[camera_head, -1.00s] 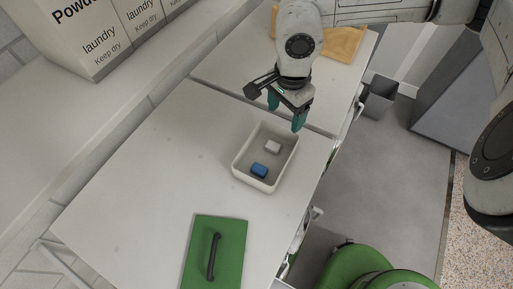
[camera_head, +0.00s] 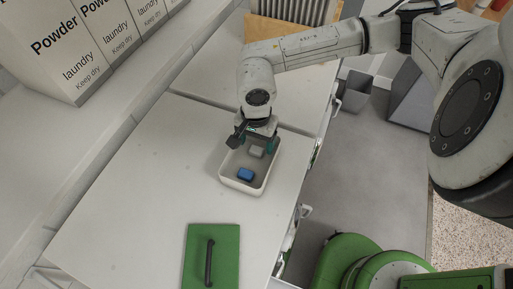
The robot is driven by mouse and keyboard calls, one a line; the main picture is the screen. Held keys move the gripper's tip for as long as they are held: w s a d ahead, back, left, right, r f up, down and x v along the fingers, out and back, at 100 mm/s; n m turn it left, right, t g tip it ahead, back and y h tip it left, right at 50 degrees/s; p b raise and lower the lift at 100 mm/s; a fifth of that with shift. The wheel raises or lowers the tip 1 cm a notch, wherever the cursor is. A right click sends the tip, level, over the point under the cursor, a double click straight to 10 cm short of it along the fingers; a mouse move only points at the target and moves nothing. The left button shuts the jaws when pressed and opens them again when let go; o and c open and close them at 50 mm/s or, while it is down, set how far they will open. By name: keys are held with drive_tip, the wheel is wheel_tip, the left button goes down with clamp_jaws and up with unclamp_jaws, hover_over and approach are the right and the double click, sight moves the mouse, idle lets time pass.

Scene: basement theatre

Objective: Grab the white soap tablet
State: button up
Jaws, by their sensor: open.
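The white soap tablet (camera_head: 256,152) lies in the far half of a white open tray (camera_head: 241,188) on the white table. A blue tablet (camera_head: 246,174) lies nearer in the same tray. My gripper (camera_head: 257,147) is open, pointing down over the far end of the tray, with its teal fingers to the left and right of the white tablet in the picture. The fingers partly cover the far part of the tray. I cannot tell how high the fingertips are above the tray floor.
A green board with a dark handle (camera_head: 209,262) lies on the table nearer to me. A wooden board (camera_head: 262,27) is at the far end. Large laundry powder boxes (camera_head: 80,55) stand on the left ledge. The left part of the table is clear.

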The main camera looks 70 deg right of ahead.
sight(257, 149)
drive_tip(key=shift+d+f+p, duration=0.1)
drive_tip(key=shift+f+p, duration=0.2)
drive_tip(key=shift+f, duration=1.25)
drive_tip(key=shift+c, duration=0.3)
drive_tip(key=c, duration=1.1)
